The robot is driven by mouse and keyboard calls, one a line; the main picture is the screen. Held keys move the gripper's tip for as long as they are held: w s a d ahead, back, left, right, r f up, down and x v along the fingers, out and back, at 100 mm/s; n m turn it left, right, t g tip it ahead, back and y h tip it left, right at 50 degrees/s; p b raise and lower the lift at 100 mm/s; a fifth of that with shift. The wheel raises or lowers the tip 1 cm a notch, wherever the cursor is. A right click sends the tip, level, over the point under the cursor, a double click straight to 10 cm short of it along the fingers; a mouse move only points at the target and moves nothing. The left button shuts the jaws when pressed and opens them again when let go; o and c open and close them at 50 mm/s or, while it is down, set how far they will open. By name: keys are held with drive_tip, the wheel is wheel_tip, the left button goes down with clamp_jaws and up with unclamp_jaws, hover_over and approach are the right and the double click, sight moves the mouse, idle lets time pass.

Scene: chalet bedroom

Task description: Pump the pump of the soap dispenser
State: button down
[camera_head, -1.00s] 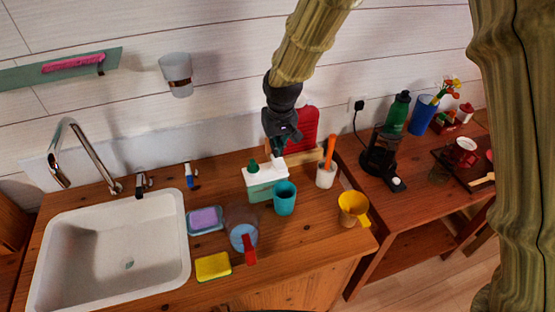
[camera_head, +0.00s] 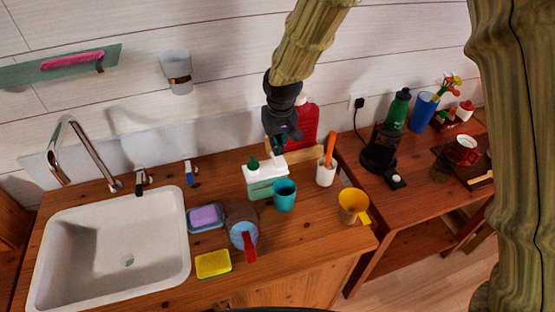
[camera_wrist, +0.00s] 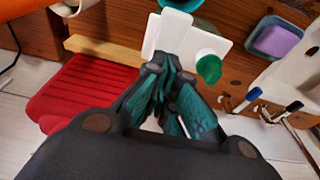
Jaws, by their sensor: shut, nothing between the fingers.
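The soap dispenser (camera_head: 262,189) stands upright on the wooden counter, with a teal body and a white top. A green knob (camera_head: 253,163) sits on its left side. A white pump head (camera_head: 278,161) rises on its right side. In the wrist view, the white pump head (camera_wrist: 170,30) and the green knob (camera_wrist: 209,68) are just beyond my fingers. My gripper (camera_head: 276,152) points down right above the pump head, shut and empty. In the wrist view my gripper (camera_wrist: 172,68) hides part of the white top. I cannot tell whether the fingertips touch the pump.
A teal cup (camera_head: 285,197) stands close in front of the dispenser. A red container (camera_head: 304,125) is behind my gripper. A white holder (camera_head: 325,176) with an orange handle and a yellow mug (camera_head: 353,206) are to the right. The sink (camera_head: 110,250) is left.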

drive_tip(key=shift+s+b+x, duration=0.2)
drive_tip(key=shift+b+x, duration=0.3)
drive_tip(key=shift+x, duration=0.7)
drive_tip(key=shift+d, duration=0.1)
drive_tip(key=shift+w+p+v, duration=0.15)
drive_tip(key=shift+p+v, duration=0.4)
drive_tip(key=shift+v, duration=0.15)
drive_tip(key=shift+w+p+v, duration=0.15)
drive_tip(key=shift+p+v, duration=0.4)
drive_tip(key=shift+v, duration=0.2)
drive_tip(key=shift+r, duration=0.1)
drive_tip(key=shift+w+p+v, duration=0.25)
drive_tip(key=shift+p+v, duration=0.7)
drive_tip(key=shift+v, duration=0.25)
drive_tip(key=shift+w+p+v, duration=0.2)
drive_tip(key=shift+p+v, duration=0.7)
drive_tip(key=shift+v, duration=0.3)
drive_tip(key=shift+a+r, duration=0.1)
drive_tip(key=shift+a, duration=0.2)
